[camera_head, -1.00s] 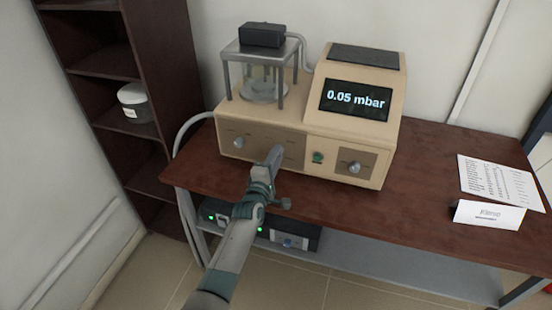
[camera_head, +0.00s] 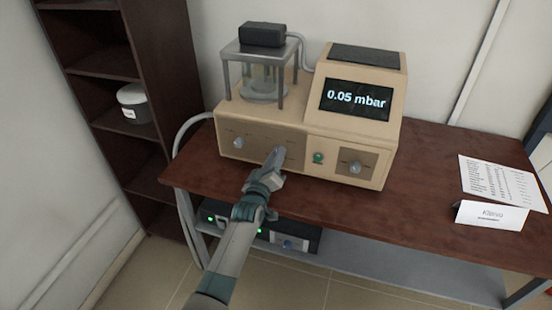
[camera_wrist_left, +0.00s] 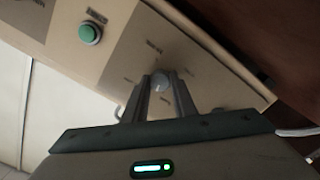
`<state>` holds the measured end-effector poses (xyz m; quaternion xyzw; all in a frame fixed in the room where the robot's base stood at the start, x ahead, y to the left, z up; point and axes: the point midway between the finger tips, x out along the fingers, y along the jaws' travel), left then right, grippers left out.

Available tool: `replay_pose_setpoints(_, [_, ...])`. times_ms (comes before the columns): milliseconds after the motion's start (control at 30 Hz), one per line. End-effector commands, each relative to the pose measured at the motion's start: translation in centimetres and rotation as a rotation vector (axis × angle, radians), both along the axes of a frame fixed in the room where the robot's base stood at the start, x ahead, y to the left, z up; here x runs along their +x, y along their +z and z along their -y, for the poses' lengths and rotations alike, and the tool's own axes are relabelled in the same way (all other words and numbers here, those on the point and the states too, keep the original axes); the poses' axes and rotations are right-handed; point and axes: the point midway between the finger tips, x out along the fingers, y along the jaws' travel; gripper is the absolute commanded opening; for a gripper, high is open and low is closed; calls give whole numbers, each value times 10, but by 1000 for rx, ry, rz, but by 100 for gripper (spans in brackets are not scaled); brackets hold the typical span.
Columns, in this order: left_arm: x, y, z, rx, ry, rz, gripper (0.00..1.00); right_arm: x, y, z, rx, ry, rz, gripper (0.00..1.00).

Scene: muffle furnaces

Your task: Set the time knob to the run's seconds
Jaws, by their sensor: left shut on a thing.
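The beige coater (camera_head: 260,115) stands on the table with its screen (camera_head: 355,101) reading 0.05 mbar. My left gripper (camera_head: 279,152) is at the right half of its left brown panel. In the left wrist view the gripper (camera_wrist_left: 162,88) is shut on a round grey knob (camera_wrist_left: 160,81), one finger on each side. That knob is hidden behind the gripper in the head view. Small labels around it are too blurred to read. A second knob (camera_head: 238,143) is at the panel's left. A third knob (camera_head: 355,168) is on the right panel. My right gripper is out of view.
A green button (camera_head: 319,157) sits between the panels and also shows in the left wrist view (camera_wrist_left: 89,33). A printed sheet (camera_head: 497,180) and a folded card (camera_head: 491,214) lie at the table's right. A dark shelf (camera_head: 160,70) stands at left.

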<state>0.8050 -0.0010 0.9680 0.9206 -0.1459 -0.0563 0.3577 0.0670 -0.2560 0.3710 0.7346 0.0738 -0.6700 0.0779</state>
Motion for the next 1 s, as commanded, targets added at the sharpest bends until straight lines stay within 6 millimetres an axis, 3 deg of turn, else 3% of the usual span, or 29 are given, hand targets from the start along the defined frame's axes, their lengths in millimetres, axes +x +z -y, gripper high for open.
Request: replay_pose_setpoints(1000, [0,-4,-3,920,-2,294,2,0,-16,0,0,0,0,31])
